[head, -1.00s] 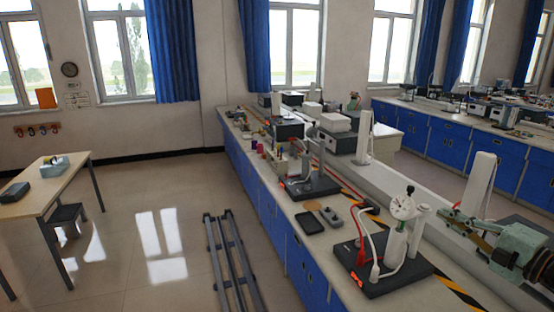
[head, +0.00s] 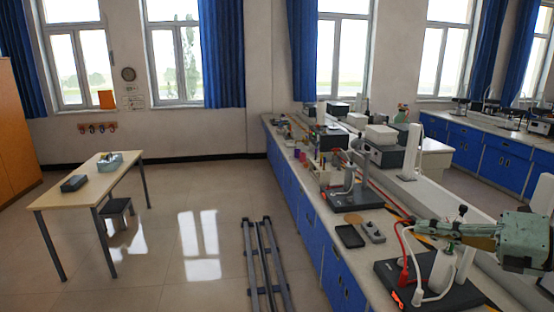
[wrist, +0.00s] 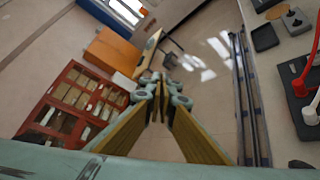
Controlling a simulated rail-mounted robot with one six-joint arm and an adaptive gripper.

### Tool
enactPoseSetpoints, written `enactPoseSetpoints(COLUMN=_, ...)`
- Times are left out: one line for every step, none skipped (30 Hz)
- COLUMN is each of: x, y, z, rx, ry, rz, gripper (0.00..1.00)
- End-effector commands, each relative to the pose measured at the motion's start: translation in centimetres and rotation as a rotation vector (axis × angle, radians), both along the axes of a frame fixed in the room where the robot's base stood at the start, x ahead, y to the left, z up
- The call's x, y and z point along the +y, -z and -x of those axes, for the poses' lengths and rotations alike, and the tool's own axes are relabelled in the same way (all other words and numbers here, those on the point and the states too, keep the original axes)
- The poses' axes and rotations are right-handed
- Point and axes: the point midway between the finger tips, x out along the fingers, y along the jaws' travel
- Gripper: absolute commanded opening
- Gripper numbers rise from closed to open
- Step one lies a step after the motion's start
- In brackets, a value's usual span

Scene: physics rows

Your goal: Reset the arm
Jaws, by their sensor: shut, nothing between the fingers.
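My gripper (head: 420,226) reaches in from the right edge in the head view, green with tan finger pads, pointing left.
The long lab bench (head: 300,180) with blue cabinets runs down the right, crowded with instruments. Floor rails (head: 262,265) lie beside it. A wooden table (head: 60,196) stands at left. A red cabinet (wrist: 75,100) shows in the wrist view.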

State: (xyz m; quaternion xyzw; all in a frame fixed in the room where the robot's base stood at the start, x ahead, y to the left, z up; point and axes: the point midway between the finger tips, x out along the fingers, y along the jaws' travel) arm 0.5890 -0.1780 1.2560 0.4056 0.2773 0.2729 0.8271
Motion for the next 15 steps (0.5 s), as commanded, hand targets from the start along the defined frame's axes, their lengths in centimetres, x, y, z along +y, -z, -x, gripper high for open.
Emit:
enactPoseSetpoints(x=1.5, y=-0.3, z=0.3, rx=-0.014, ry=-0.041, rz=0.037, gripper=0.00)
enactPoseSetpoints(x=2.4, y=-0.4, z=0.6, rx=-0.021, ry=-0.067, rz=0.060, gripper=0.00)
enactPoseSetpoints(x=3.5, y=-0.5, z=1.0, rx=-0.033, ry=-0.101, rz=0.090, gripper=0.00)
enactPoseSetpoints(x=4.3, y=-0.6, z=1.3, rx=-0.041, ry=-0.125, rz=0.113, gripper=0.00)
enactPoseSetpoints(x=5.2, y=-0.7, z=1.6, rx=-0.050, ry=-0.151, rz=0.137, gripper=0.00)
enactPoseSetpoints(x=6.2, y=-0.7, z=2.0, rx=-0.062, ry=-0.185, rz=0.166, gripper=0.00)
enactPoseSetpoints(x=7.0, y=-0.8, z=2.4, rx=-0.072, ry=-0.210, rz=0.188, gripper=0.00)
enactPoseSetpoints(x=7.8, y=-0.9, z=2.7, rx=-0.082, ry=-0.236, rz=0.211, gripper=0.00)
enactPoseSetpoints(x=8.7, y=-0.9, z=3.2, rx=-0.095, ry=-0.270, rz=0.241, gripper=0.00)
enactPoseSetpoints(x=9.4, y=-0.9, z=3.6, rx=-0.105, ry=-0.296, rz=0.264, gripper=0.00)
enactPoseSetpoints(x=10.1, y=-1.0, z=3.9, rx=-0.115, ry=-0.321, rz=0.285, gripper=0.00)
enactPoseSetpoints(x=11.0, y=-1.0, z=4.5, rx=-0.130, ry=-0.355, rz=0.315, gripper=0.00)
enactPoseSetpoints(x=11.7, y=-1.0, z=4.9, rx=-0.142, ry=-0.381, rz=0.337, gripper=0.00)
enactPoseSetpoints(x=12.3, y=-1.0, z=5.3, rx=-0.153, ry=-0.407, rz=0.359, gripper=0.00)
enactPoseSetpoints(x=13.1, y=-1.0, z=5.9, rx=-0.168, ry=-0.441, rz=0.388, gripper=0.00)
